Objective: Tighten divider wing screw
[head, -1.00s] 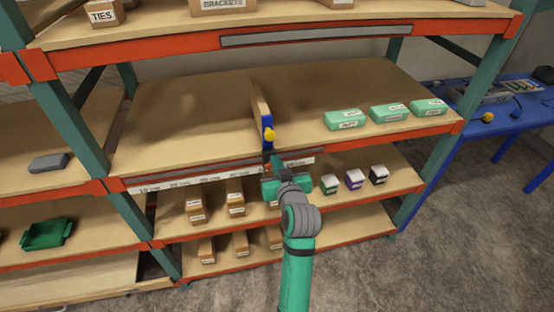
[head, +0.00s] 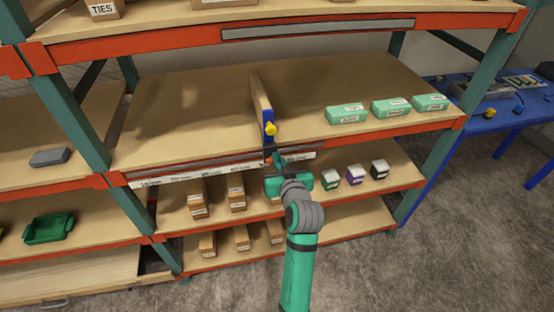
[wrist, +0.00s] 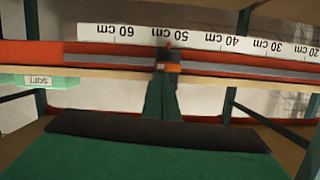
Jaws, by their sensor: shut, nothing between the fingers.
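The divider (head: 260,98) is an upright tan board on the middle shelf, with a blue bracket (head: 268,117) at its front edge. The yellow wing screw (head: 270,129) sits on the front of that bracket. My gripper (head: 272,153) is shut and empty, just below the screw at the shelf's front edge, apart from the screw in the picture. In the wrist view, my shut fingers (wrist: 164,88) reach toward the shelf edge near the 50 cm mark, with a small orange piece by the tips. The yellow screw cannot be made out there.
A white centimetre scale (head: 165,180) runs along the shelf's front edge and appears upside down in the wrist view (wrist: 205,40). Green boxes (head: 347,114) stand right of the divider. The shelf left of the divider is clear.

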